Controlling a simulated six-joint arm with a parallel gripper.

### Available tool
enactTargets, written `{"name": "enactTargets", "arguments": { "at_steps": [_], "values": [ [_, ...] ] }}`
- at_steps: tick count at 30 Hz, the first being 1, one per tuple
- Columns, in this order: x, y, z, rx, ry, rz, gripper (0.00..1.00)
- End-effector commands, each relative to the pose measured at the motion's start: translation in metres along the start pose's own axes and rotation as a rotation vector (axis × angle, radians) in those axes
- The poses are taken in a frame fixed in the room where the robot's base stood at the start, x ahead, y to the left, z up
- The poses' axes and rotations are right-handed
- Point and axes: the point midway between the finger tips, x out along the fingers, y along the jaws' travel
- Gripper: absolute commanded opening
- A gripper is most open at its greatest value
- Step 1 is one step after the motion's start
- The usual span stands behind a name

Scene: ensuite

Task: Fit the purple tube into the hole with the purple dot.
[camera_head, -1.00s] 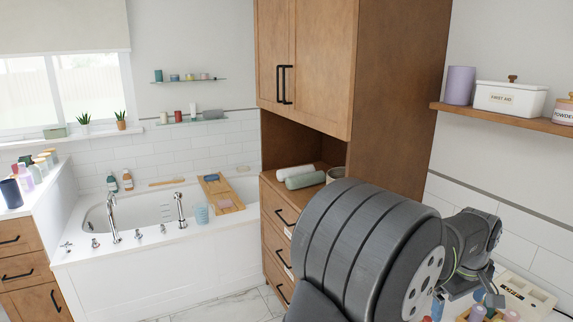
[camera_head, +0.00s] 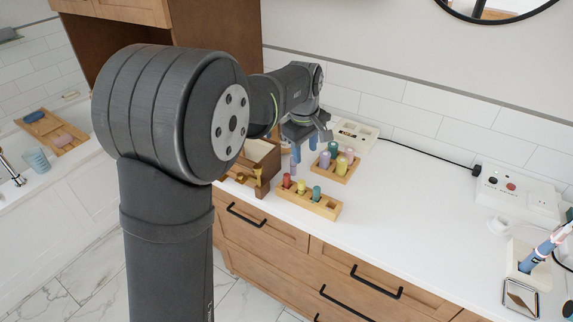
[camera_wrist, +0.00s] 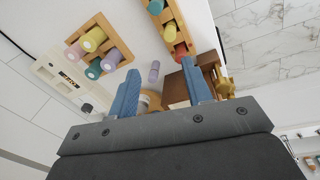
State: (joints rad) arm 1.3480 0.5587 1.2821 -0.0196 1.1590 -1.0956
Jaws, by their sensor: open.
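A small purple tube (camera_head: 293,168) stands on the white counter between two wooden racks. In the wrist view the purple tube (camera_wrist: 154,72) appears between my fingertips but farther off, with nothing gripped. My gripper (camera_head: 304,146) is open above the counter; its blue fingers also show in the wrist view (camera_wrist: 160,70). The front rack (camera_head: 325,208) holds red (camera_head: 286,181), yellow (camera_head: 301,187) and teal (camera_head: 316,193) tubes. The square back rack (camera_head: 346,178) holds several fatter bottles, one of them purple (camera_head: 325,159). I cannot make out a purple dot or its hole.
A wooden box (camera_head: 262,153) with brass pieces (camera_head: 257,176) stands left of the racks. A cream device (camera_head: 356,133) is behind, by the tiled wall. A white socket box (camera_head: 516,192) and brush holder (camera_head: 528,262) are at right. The counter's middle right is clear.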

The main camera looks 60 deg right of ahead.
Motion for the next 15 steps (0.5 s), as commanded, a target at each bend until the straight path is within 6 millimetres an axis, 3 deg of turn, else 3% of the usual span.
{"name": "enactTargets", "arguments": {
  "at_steps": [9, 15],
  "values": [
    [-0.009, 0.051, -0.057, 0.552, -0.041, -0.062, 0.45],
    [-0.014, 0.07, -0.085, 0.885, -0.087, -0.088, 0.45]
  ]
}}
